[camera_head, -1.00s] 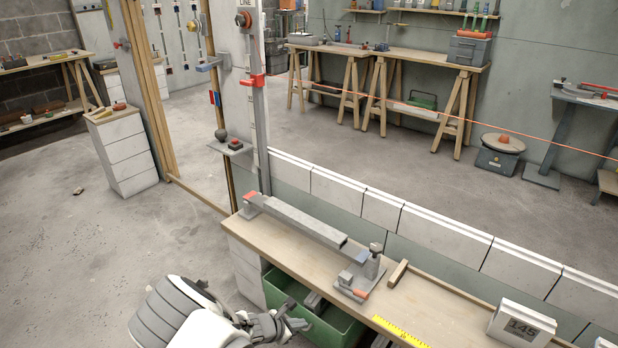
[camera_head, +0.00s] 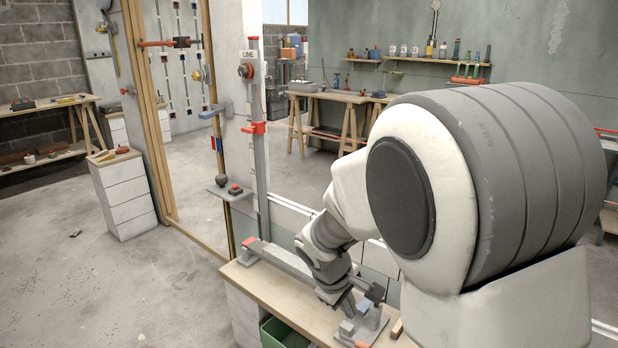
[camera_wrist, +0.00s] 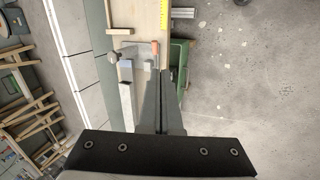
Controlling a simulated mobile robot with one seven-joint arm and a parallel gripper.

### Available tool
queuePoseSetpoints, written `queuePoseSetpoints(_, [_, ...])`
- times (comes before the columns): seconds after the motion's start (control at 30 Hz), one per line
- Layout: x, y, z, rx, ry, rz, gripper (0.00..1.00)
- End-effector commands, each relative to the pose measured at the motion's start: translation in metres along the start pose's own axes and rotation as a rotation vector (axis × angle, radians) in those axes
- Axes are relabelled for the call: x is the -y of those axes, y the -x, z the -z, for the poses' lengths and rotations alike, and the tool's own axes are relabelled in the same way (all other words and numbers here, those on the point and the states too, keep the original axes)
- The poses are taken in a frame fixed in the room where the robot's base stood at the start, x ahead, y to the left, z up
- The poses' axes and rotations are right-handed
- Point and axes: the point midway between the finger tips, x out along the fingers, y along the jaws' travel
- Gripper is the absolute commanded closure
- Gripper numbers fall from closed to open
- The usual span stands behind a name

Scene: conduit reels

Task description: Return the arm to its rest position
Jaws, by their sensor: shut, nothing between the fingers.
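My gripper (camera_head: 343,304) is low over the workbench in the head view, beside the grey clamp fixture (camera_head: 362,328). My white and grey arm reaches in from the right and fills much of that view. In the wrist view my gripper (camera_wrist: 168,74) has its two dark fingers together, with nothing between them. The orange-handled clamp fixture (camera_wrist: 130,53) lies just beyond the fingertips there. I cannot tell the height gap between fingers and bench.
A long grey channel (camera_head: 284,260) lies along the wooden bench (camera_head: 262,292), left of my gripper. A green bin (camera_head: 284,334) sits below the bench. A post with a red clamp (camera_head: 254,128) stands behind it. Open floor (camera_head: 60,290) lies to the left.

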Motion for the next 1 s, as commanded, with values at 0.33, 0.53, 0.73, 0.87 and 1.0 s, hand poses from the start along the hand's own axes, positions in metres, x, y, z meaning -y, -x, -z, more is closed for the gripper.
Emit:
queuePoseSetpoints(0.33, [-0.015, 0.084, -0.075, -0.112, -0.357, 0.093, 1.0])
queuePoseSetpoints(0.53, [-0.007, 0.123, -0.117, -0.179, -0.534, 0.133, 1.0])
queuePoseSetpoints(0.73, [0.009, 0.155, -0.154, -0.247, -0.692, 0.16, 1.0])
queuePoseSetpoints(0.87, [0.022, 0.169, -0.172, -0.286, -0.774, 0.172, 1.0])
queuePoseSetpoints(1.0, [0.036, 0.18, -0.188, -0.324, -0.85, 0.177, 1.0])
